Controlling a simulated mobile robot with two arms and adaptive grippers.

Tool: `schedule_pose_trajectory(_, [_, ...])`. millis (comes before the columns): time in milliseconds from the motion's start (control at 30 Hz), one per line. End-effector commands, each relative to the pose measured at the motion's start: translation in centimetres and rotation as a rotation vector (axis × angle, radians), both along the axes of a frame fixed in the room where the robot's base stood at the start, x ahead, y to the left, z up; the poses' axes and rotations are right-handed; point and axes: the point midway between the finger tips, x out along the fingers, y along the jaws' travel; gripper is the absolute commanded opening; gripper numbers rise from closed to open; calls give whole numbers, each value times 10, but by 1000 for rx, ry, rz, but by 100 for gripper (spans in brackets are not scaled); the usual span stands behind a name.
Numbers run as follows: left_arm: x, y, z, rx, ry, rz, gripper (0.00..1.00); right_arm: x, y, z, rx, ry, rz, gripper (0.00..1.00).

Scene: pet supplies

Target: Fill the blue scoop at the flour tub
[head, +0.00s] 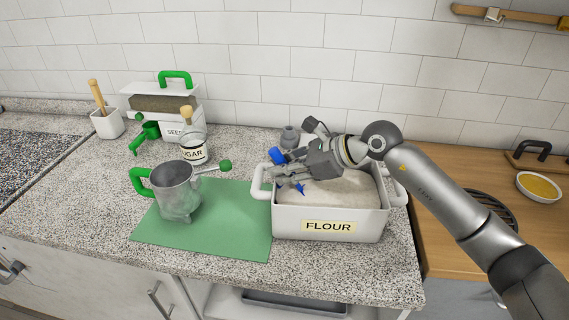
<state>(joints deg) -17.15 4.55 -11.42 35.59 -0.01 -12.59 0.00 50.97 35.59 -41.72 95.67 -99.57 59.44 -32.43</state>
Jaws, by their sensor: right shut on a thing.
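The white flour tub (328,226) stands on the counter right of the middle, labelled FLOUR and nearly full of pale flour. My right gripper (292,172) reaches in from the right over the tub's left part. It is shut on the blue scoop (278,156), of which small blue parts show at the gripper's left side and below the fingers. The rest of the scoop is hidden by the fingers, and I cannot tell how deep it is in the flour. My left gripper is not in view.
Behind are a SUGAR jar (194,153), a SEEDS box (178,128) and a white pot (108,124). A yellow-filled bowl (539,187) sits on the wooden counter at right.

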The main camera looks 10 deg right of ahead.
Motion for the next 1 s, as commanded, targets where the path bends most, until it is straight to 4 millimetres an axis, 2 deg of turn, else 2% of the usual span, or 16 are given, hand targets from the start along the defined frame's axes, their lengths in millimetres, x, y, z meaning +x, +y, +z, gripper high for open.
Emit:
schedule_pose_trajectory(67, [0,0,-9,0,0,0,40,1,-1,-9,-1,-3,-1,0])
schedule_pose_trajectory(333, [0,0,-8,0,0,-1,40,-2,-21,-4,-23,-2,-3,0])
schedule_pose_trajectory(1000, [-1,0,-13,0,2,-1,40,-10,-67,-6,-91,7,-4,0])
